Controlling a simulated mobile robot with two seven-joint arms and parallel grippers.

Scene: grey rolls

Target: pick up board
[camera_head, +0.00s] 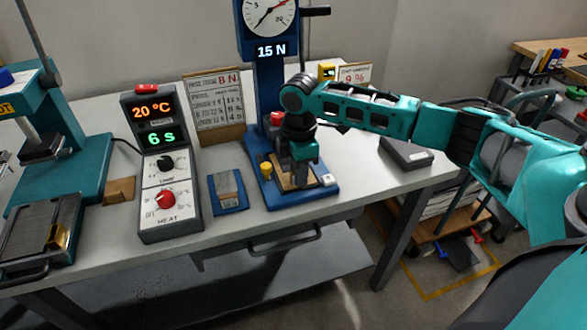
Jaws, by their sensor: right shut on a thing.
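My right gripper (300,178) is pointed down over the blue base of the force-gauge stand. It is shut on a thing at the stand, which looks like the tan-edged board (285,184). The gripper covers most of that board, and the fingertips are hard to make out. The board seems to be at or just above the base; I cannot tell if there is a gap. My left gripper is not in view.
A dark grey box (406,153) lies right, beneath my right arm. The table's front edge is close.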

